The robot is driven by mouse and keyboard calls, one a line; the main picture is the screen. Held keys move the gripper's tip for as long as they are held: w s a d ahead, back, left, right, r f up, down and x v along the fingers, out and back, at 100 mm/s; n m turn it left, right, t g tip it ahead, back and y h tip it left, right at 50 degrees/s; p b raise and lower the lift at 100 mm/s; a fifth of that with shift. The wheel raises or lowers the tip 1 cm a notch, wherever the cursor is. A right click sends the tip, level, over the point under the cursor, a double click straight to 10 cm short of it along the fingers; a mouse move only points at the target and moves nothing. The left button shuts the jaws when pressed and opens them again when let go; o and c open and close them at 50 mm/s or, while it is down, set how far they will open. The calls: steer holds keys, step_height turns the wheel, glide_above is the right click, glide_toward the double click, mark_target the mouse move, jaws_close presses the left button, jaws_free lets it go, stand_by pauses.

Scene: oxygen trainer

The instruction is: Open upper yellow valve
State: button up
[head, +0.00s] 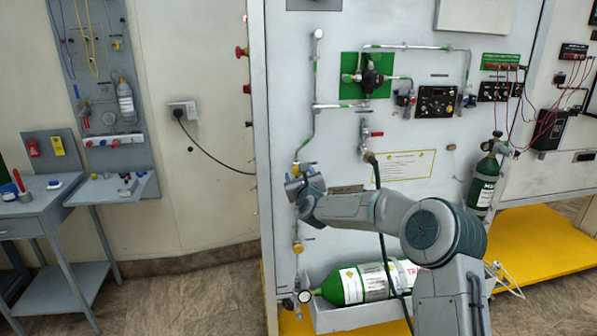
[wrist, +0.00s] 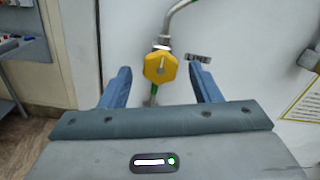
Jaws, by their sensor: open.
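The upper yellow valve (wrist: 160,67) is a yellow knob with a pale bar across its face, on a metal pipe against the white panel. In the wrist view it lies straight ahead, centred just beyond my two blue fingertips. In the head view the upper valve (head: 297,169) shows as a small bit of yellow, mostly hidden behind my gripper (head: 303,184). My gripper is open and empty in the wrist view (wrist: 163,82), one finger on each side of the valve's line and apart from it. A lower yellow valve (head: 298,249) sits further down the same pipe.
A green oxygen cylinder (head: 365,284) lies in a tray at the panel's foot, with a gauge (head: 305,296) beside it. A red-handled valve (head: 371,134) is up to the right. A pale wall and grey bench (head: 40,195) stand left.

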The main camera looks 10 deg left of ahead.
steer(key=shift+x, duration=0.9)
steer(key=c, duration=1)
